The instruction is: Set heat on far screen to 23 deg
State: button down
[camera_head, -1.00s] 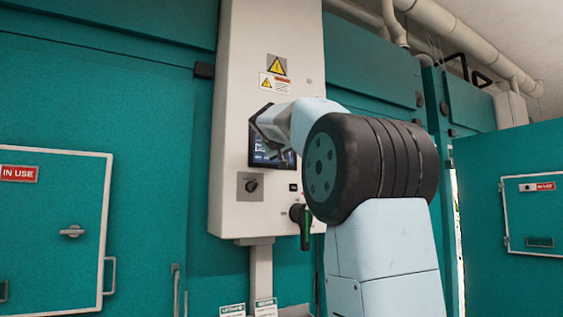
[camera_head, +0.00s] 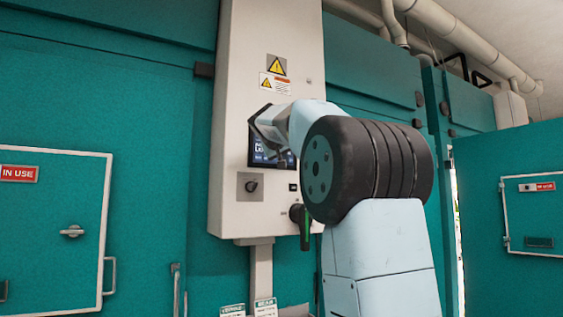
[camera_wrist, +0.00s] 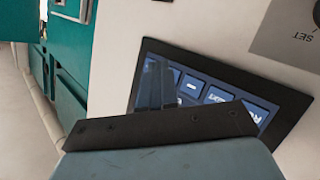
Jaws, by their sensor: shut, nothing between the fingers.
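The screen (camera_head: 262,152) is a dark panel with lit blue parts on the white control cabinet (camera_head: 265,60). My arm covers much of it in the head view. In the wrist view the screen (camera_wrist: 262,108) appears turned, with a black frame and several blue buttons; I cannot read a temperature on it. My gripper (camera_head: 262,124) is at the screen's upper part in the head view. In the wrist view my gripper (camera_wrist: 160,82) is shut and empty, its tip over the screen's left part. I cannot tell whether it touches the glass.
A knob plate (camera_head: 250,187) sits below the screen, and a dark handle (camera_head: 302,222) is at the cabinet's lower right. Warning labels (camera_head: 276,75) are above. Teal chamber walls (camera_head: 130,110) flank the cabinet, and pipes (camera_head: 440,25) run overhead.

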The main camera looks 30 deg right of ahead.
jog(key=shift+s, duration=0.7)
jog(key=shift+s+d, duration=0.1)
jog(key=shift+s, duration=2.4)
jog(key=shift+f, duration=0.1)
jog(key=s+a+f+n+g+y, duration=0.1)
jog(key=s+a+f+y, duration=0.2)
jog(key=s+a+f, duration=0.3)
jog(key=s+a+f+n+g+y, duration=0.1)
jog(key=s+a+f, duration=0.6)
jog(key=s+f, duration=0.8)
jog(key=s+a+f+g+y, duration=0.3)
jog(key=s+f, duration=0.8)
jog(key=f, duration=1.1)
jog(key=a+y, duration=0.2)
jog(key=a, duration=0.2)
jog(key=shift+a+f+n+y, duration=0.2)
jog(key=shift+f+n+y, duration=0.1)
jog(key=shift+n, duration=0.1)
